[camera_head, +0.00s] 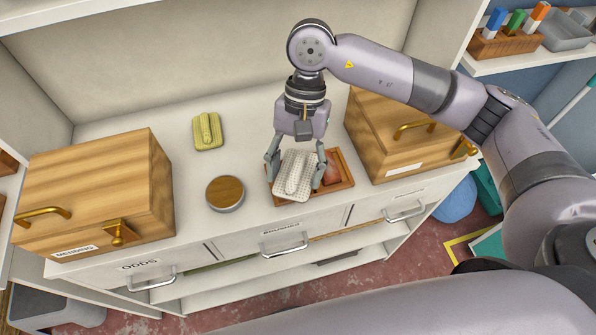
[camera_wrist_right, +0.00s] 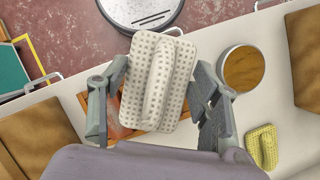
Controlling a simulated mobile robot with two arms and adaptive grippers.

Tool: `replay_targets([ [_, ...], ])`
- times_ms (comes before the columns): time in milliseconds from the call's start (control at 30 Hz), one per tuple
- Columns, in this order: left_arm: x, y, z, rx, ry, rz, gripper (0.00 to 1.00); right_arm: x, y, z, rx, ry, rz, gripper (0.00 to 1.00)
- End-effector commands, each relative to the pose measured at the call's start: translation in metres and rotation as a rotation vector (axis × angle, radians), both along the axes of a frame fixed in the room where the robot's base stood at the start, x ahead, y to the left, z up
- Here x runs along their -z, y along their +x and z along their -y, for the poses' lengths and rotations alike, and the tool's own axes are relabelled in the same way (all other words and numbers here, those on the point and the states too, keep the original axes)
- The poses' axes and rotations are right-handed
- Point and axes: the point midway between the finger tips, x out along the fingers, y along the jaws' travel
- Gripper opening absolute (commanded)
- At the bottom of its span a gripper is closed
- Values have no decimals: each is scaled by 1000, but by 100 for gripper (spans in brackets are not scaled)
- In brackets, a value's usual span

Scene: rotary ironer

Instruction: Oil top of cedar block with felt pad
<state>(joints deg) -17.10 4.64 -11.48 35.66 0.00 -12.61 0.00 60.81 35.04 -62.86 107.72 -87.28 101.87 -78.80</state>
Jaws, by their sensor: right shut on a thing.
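My right gripper (camera_head: 295,179) is shut on a white dotted pad (camera_head: 291,187) with a raised ridge grip. It holds the pad tilted over the left part of a shallow wooden tray (camera_head: 348,178). A reddish block (camera_head: 332,172), likely the cedar block, lies in the tray and is partly hidden by the pad and a finger. In the right wrist view the pad (camera_wrist_right: 177,85) sits between the two fingers; whether it touches the block is unclear. A round tin (camera_head: 225,193) with a brown surface stands left of the tray. My left gripper is out of view.
A yellow pad (camera_head: 207,131) of similar shape lies further back on the white counter. Wooden boxes stand at the left (camera_head: 95,190) and right (camera_head: 385,130) of the counter. Drawers with handles are below its front edge. Counter around the tin is clear.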

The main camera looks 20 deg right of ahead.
Motion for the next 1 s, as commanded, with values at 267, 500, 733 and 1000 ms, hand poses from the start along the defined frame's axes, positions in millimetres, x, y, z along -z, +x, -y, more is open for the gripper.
replay_targets([
  [267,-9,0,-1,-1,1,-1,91,-27,0,-4,7,1,2,35],
  [500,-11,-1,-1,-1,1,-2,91,-37,-1,-5,11,0,2,35],
  [733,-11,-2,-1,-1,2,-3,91,-36,-1,-5,11,0,1,35],
  [1000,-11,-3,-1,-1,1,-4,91,-36,-1,-4,4,-1,2,35],
])
